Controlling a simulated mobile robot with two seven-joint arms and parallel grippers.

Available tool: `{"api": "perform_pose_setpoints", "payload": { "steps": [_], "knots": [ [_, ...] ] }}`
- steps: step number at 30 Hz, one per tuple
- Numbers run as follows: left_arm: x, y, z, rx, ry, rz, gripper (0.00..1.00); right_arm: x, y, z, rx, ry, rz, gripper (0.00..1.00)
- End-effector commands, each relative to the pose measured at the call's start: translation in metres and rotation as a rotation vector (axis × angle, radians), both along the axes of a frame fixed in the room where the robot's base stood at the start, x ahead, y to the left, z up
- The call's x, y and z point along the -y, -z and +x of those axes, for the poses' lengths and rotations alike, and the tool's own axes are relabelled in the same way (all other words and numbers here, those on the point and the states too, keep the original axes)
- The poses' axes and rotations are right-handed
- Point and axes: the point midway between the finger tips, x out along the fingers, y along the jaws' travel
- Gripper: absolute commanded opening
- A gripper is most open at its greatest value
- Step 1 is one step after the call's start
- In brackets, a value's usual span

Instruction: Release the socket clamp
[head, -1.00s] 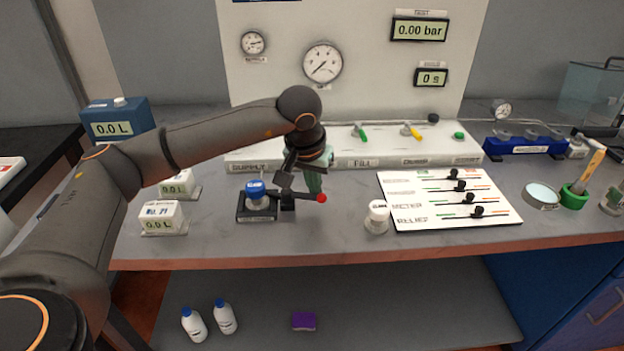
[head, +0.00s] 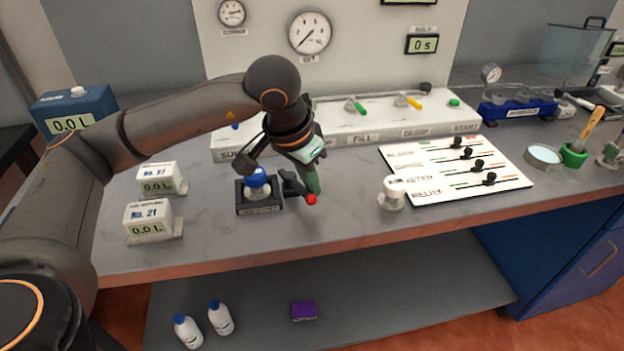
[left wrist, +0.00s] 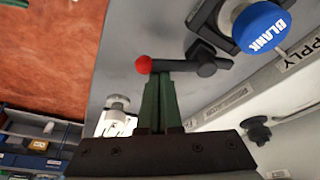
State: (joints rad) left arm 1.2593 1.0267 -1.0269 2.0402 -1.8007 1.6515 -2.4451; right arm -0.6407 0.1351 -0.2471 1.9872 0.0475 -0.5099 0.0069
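The socket clamp (head: 290,184) is a dark lever with a red ball on its end, and it points toward the table's front right. It also shows in the left wrist view (left wrist: 200,66). The dark socket block (head: 260,208) beside it holds a blue-capped piece (head: 257,180) marked BLANK in the left wrist view (left wrist: 262,27). My left gripper (head: 315,188) has green fingers, which look closed together in the left wrist view (left wrist: 158,80). Their tips are at the lever near the red ball; contact cannot be told for sure. My right gripper is out of view.
The white supply and fill panel (head: 350,125) stands behind the socket. A small white-topped knob or jar (head: 393,192) and a white slider board (head: 455,170) are to the right. White display boxes (head: 150,218) stand on the left. The front strip of the bench is clear.

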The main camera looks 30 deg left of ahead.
Motion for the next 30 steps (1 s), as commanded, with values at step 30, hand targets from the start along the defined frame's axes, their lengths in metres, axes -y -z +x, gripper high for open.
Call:
{"api": "perform_pose_setpoints", "payload": {
  "steps": [30],
  "knots": [
    [-0.008, 0.001, -0.020, -0.007, -0.008, 0.002, 0.00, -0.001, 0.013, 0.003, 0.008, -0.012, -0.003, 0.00]
  ]
}}
